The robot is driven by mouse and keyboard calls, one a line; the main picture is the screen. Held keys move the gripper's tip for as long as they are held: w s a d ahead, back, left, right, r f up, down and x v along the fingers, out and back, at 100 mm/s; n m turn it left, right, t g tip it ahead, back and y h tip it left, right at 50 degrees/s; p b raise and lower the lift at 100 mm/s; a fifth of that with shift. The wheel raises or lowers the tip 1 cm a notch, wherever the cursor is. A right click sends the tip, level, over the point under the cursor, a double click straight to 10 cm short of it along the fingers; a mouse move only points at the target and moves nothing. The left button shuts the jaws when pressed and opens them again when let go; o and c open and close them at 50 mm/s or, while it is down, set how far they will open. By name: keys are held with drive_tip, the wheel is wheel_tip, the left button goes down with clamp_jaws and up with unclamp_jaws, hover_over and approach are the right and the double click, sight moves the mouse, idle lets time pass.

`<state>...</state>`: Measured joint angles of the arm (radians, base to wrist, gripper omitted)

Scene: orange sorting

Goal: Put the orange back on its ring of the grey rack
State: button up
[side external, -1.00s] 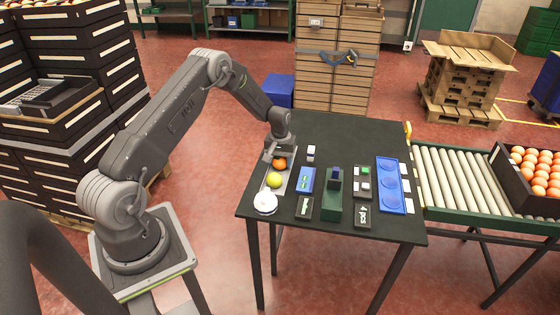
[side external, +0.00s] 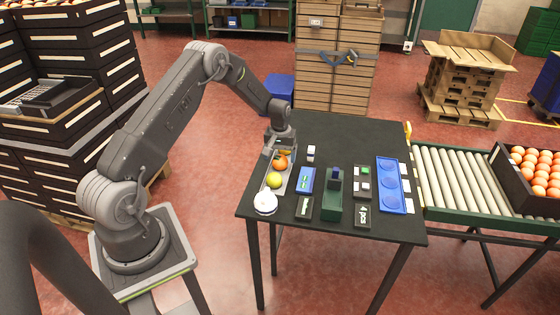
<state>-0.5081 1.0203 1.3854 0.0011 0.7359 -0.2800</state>
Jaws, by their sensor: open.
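The grey rack (side external: 291,183) lies along the left side of the dark table. The orange (side external: 280,163) is at the far part of the rack. A yellow-green fruit (side external: 274,181) sits on the rack in front of it. My gripper (side external: 279,150) is open, just above and behind the orange. Its fingers are small here, and I cannot tell whether they touch the orange. The ring under the orange is hidden. A small yellowish patch shows beside the fingers, too small to identify.
A white round item (side external: 265,203) stands at the table's near left corner. Right of the rack are a blue box (side external: 306,180), a dark green holder (side external: 331,205) and a blue tray (side external: 391,185) with round hollows. The back of the table is clear. A roller conveyor (side external: 460,180) adjoins on the right.

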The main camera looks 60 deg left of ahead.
sight(280, 157)
wheel_tip(280, 157, up, 9)
drive_tip(key=s+d+r+m+t, duration=0.15)
drive_tip(key=s+d+r, duration=0.25)
drive_tip(key=d+r, duration=0.4)
drive_tip(key=s+d+r+m+t, duration=0.1)
drive_tip(key=s+d+r+m, duration=0.15)
drive_tip(key=d+r, duration=0.6)
drive_tip(key=s+d+r+m+t, duration=0.1)
drive_tip(key=s+d+r, duration=0.1)
drive_tip(key=s, duration=0.5)
drive_tip(key=s+d+r+m+t, duration=0.1)
drive_tip(key=s+d+r+m, duration=0.1)
drive_tip(key=s+d, duration=0.2)
drive_tip(key=s+d+r+m+t, duration=0.1)
drive_tip(key=s+d+r+m, duration=0.1)
drive_tip(key=s, duration=0.8)
drive_tip(key=shift+s+d+r, duration=0.15)
drive_tip(key=shift+d+r, duration=0.05)
drive_tip(key=shift+d, duration=0.6)
